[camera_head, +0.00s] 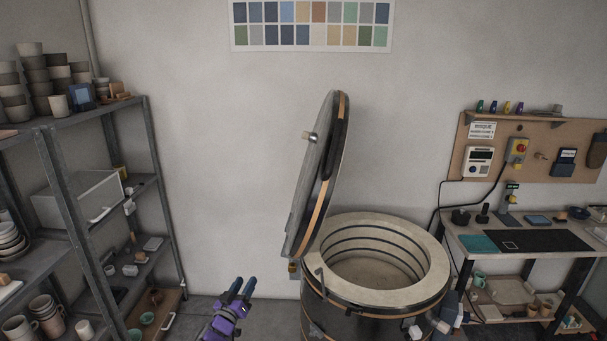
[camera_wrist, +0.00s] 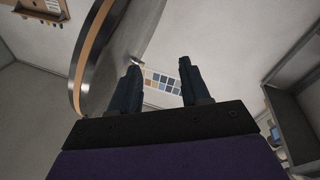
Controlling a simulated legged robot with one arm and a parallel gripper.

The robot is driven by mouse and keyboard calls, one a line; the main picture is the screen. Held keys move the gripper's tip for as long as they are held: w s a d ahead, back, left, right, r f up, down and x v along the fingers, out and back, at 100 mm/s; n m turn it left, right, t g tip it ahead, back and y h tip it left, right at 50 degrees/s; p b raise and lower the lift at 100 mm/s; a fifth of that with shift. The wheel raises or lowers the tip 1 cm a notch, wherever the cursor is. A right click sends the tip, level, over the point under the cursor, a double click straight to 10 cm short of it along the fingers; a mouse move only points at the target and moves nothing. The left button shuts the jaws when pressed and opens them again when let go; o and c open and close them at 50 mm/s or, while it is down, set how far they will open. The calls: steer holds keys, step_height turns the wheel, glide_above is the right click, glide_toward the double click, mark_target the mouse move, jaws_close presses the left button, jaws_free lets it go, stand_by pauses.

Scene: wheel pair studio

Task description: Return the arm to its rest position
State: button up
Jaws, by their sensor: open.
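My gripper (camera_head: 241,289) shows at the bottom middle of the head view, purple with dark fingers, left of the round kiln (camera_head: 320,291). It points up and away from me. In the wrist view its two dark fingers (camera_wrist: 160,86) stand apart with nothing between them. The kiln's lid (camera_head: 316,175) is raised and leans upright on the kiln's left side. The lid also shows in the wrist view (camera_wrist: 118,50), at the upper left beside the left finger. Most of my arm is out of view.
A metal shelf (camera_head: 130,105) with pots and bowls stands at the left. A workbench (camera_head: 475,246) stands at the right under a pegboard (camera_head: 540,135) with a control box. A colour chart (camera_head: 312,50) hangs on the back wall. Bare floor lies between shelf and kiln.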

steer(key=w+d+r+n+g+y, duration=0.2)
steer(key=w+r+y, duration=0.25)
steer(key=r, duration=0.65)
steer(key=s+d+r+g+y, duration=0.4)
steer(key=s+d+r+g, duration=0.15)
steer(key=s+d, duration=0.25)
steer(key=s+d+m+g+h, duration=0.1)
steer(key=s+d+g, duration=0.3)
steer(key=s, duration=1.4)
steer(key=s+d+g+h, duration=0.1)
steer(key=s+d+g, duration=0.3)
steer(key=s+d, duration=0.7)
steer(key=s+d+m+g+h, duration=0.1)
steer(key=s+d+g, duration=0.4)
steer(key=s, duration=2)
steer(key=d, duration=0.3)
steer(key=shift+s+d+r+m, duration=0.15)
steer(key=shift+s+d+m, duration=0.05)
steer(key=shift+s+m, duration=0.15)
